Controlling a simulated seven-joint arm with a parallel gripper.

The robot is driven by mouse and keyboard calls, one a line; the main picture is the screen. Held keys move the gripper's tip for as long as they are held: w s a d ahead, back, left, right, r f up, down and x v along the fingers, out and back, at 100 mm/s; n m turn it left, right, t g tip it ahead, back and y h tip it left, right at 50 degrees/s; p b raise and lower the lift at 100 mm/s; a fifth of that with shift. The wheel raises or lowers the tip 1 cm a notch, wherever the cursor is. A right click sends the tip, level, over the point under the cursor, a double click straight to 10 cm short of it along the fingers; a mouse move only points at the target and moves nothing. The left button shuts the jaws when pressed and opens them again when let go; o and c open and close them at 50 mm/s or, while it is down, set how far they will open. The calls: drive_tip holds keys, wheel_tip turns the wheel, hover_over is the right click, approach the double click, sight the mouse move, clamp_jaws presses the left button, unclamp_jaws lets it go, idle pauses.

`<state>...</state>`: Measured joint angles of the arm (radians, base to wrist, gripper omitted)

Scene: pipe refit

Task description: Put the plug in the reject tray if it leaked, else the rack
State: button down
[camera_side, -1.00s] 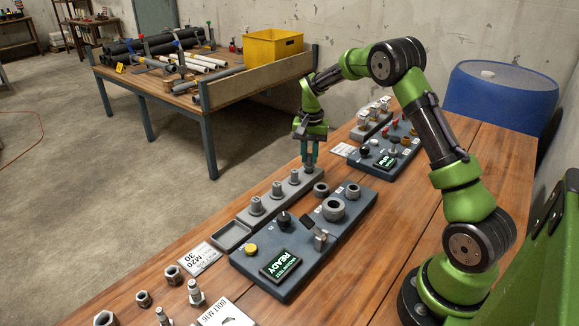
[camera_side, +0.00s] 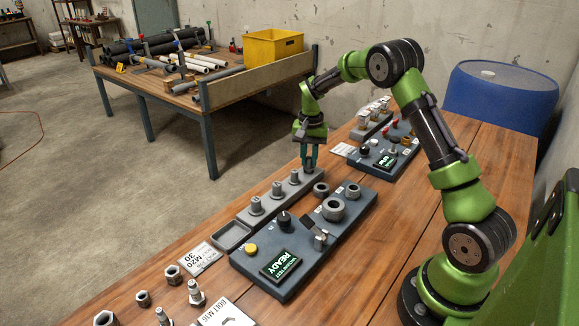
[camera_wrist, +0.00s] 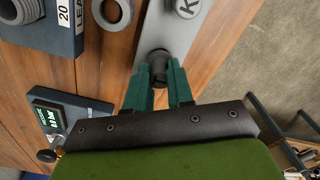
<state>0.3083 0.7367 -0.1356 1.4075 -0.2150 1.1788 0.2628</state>
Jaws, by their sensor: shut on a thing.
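My gripper (camera_side: 309,165) points down at the far end of the grey rack (camera_side: 244,218) and is shut on a dark grey plug (camera_wrist: 158,58). In the wrist view the plug sits between the fingertips (camera_wrist: 160,78), over the rack's end; whether it is fully seated is hard to tell. Several other grey plugs (camera_side: 256,206) stand upright along the rack. The test panel (camera_side: 335,250) beside the rack has a display (camera_side: 281,266) reading READY.
A second panel with a display (camera_side: 385,161) and coloured knobs stands beyond the gripper. Nuts (camera_side: 174,275) and bolts (camera_side: 196,292) stand at the near end of the wooden bench, by a printed card (camera_side: 200,258). Ring fittings (camera_side: 333,209) sit on the test panel.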

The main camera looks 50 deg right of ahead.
drive_tip(key=shift+f, duration=0.4)
idle(0.4)
drive_tip(key=c, duration=0.8)
unclamp_jaws()
drive_tip(key=shift+o, duration=0.2)
drive_tip(key=shift+r, duration=0.1)
drive_tip(key=shift+r, duration=3.4)
